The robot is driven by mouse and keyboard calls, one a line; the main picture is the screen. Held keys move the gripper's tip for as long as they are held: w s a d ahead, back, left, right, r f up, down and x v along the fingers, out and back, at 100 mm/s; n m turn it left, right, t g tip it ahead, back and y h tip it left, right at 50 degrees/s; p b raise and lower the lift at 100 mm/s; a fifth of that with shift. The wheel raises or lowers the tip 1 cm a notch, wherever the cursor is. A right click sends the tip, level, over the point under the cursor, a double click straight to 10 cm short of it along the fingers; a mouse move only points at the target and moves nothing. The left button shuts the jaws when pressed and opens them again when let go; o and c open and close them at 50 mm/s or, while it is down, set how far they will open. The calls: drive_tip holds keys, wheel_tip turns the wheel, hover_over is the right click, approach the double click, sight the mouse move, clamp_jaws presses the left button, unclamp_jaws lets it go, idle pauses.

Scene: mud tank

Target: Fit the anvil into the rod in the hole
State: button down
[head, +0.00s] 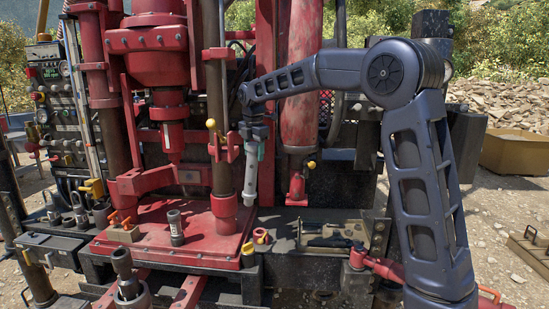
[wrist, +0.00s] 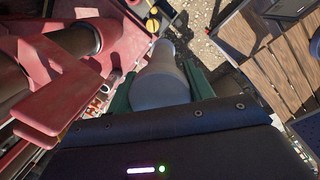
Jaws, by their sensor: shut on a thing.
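The anvil (head: 250,182) is a pale grey, long cylinder with a narrower lower end. It hangs about upright from my gripper (head: 255,148). My gripper is shut on its upper part; in the wrist view the green fingers stand on both sides of the grey anvil (wrist: 160,85). The rod in the hole (head: 176,227) is a short dark grey tube standing up from the red deck plate. The anvil is to the right of the rod, higher in the picture, and apart from it. I cannot make out the rod in the wrist view.
The red deck plate (head: 140,240) carries a red-collared vertical pole (head: 222,170) between rod and anvil. A red drive head (head: 168,110) hangs above the rod's area.

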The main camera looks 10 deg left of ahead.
drive_tip(key=s+a+r+n, duration=0.55)
drive_tip(key=s+a, duration=0.35)
drive_tip(key=s, duration=0.2)
drive_tip(key=w+a+f+n, duration=0.1)
drive_tip(key=a+n, duration=0.1)
drive_tip(key=a, duration=2.1)
drive_tip(key=s+a+f+n, duration=0.1)
drive_tip(key=s+a+f, duration=0.4)
drive_tip(key=a, duration=0.3)
drive_tip(key=s+a+f+n, duration=0.2)
drive_tip(key=s+a+f, duration=0.2)
drive_tip(key=a, duration=0.3)
drive_tip(key=shift+s+a+f, duration=0.35)
drive_tip(key=shift+f, duration=0.65)
wheel_tip(320, 180, down, 9)
drive_tip(key=shift+f, duration=0.1)
